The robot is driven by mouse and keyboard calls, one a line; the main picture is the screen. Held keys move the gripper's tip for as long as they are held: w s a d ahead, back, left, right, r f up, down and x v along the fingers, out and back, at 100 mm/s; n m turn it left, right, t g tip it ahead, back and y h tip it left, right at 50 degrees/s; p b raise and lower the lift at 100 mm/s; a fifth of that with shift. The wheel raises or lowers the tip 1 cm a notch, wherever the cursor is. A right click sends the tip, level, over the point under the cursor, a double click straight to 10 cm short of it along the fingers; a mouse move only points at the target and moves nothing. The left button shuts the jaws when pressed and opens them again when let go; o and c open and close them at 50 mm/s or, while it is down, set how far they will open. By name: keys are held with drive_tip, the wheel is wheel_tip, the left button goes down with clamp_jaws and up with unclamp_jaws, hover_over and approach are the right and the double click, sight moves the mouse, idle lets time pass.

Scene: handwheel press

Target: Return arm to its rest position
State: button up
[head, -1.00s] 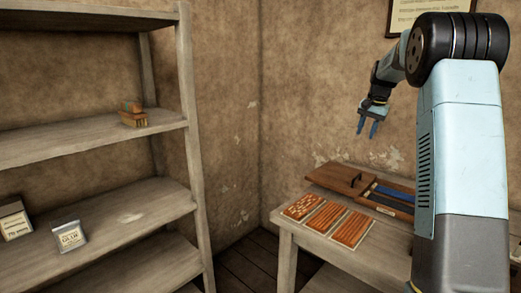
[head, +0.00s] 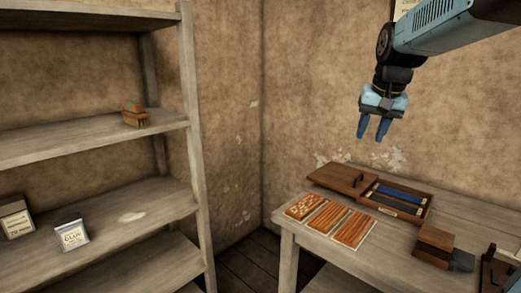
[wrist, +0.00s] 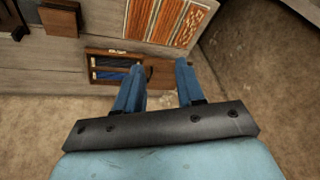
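My gripper (head: 374,127) hangs in the air at the upper right of the head view, fingers pointing down, above the back of the table. Its two blue fingers stand apart with nothing between them. In the wrist view the gripper (wrist: 160,85) also shows its fingers spread and empty. My arm reaches in from the upper right corner of the head view. The gripper touches nothing.
A wooden table (head: 455,220) bears patterned panels (head: 327,218), an open wooden box (head: 405,200) with blue contents, and a brown block (head: 433,243). A shelf (head: 90,140) at left holds small boxes. Air around the gripper is clear.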

drive_tip(key=s+a+f+n, duration=0.1)
drive_tip(key=s+f, duration=0.3)
drive_tip(key=s, duration=0.5)
drive_tip(key=s+a+f+n+t, duration=0.1)
drive_tip(key=s+f, duration=0.3)
drive_tip(key=s, duration=0.6)
drive_tip(key=shift+s+a+n, duration=0.2)
drive_tip(key=shift+a+n, duration=0.3)
drive_tip(key=shift+a, duration=0.35)
drive_tip(key=shift+d, duration=0.1)
